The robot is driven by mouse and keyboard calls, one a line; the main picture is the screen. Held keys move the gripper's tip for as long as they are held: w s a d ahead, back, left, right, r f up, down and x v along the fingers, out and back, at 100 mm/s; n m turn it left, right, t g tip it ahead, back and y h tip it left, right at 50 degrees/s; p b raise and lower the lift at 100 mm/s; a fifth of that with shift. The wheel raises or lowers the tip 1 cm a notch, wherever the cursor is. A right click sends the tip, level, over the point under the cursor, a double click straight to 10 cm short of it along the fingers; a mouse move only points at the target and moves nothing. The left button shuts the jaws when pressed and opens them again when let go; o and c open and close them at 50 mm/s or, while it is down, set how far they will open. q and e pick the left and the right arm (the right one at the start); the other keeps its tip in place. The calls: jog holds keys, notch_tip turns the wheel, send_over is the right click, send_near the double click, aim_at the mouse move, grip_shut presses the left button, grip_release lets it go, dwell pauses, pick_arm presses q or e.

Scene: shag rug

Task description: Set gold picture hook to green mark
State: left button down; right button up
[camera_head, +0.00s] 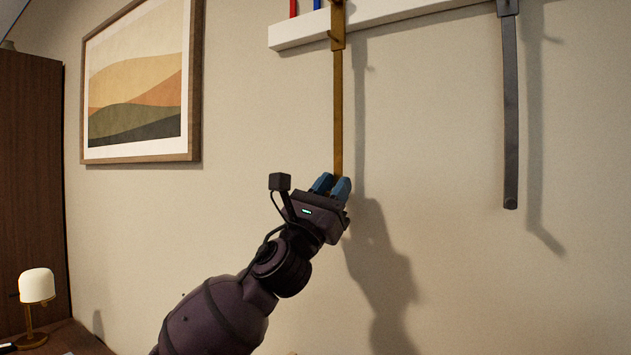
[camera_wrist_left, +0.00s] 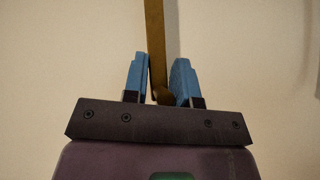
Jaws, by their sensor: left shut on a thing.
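The gold picture hook (camera_head: 338,110) is a long flat strip that hangs straight down from the white rail (camera_head: 390,14) at the top of the head view. My left gripper (camera_head: 330,186) is shut on the strip's lower end, with its blue fingers on either side. The left wrist view shows the gold strip (camera_wrist_left: 155,45) running up from between the same blue fingers (camera_wrist_left: 157,85). The strip's top end meets the upper picture edge. No green mark shows; red and blue marks (camera_head: 293,8) stand at the rail's left end. My right gripper is not in view.
A grey hook strip (camera_head: 510,110) hangs from the rail to the right. A framed landscape picture (camera_head: 140,85) hangs on the wall at left. A small white lamp (camera_head: 37,287) stands at lower left. The wall between the two strips is bare.

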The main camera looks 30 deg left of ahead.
pick_arm(q)
jog(key=c, duration=1.1)
grip_release()
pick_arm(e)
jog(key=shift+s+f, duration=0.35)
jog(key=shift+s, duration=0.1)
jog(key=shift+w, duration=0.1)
pick_arm(q)
jog(key=shift+s+f, duration=0.1)
jog(key=shift+f, duration=0.05)
jog(key=b+v, duration=0.2)
jog(key=v, duration=0.8)
jog(key=shift+s+f, duration=0.1)
jog(key=shift+s, duration=0.1)
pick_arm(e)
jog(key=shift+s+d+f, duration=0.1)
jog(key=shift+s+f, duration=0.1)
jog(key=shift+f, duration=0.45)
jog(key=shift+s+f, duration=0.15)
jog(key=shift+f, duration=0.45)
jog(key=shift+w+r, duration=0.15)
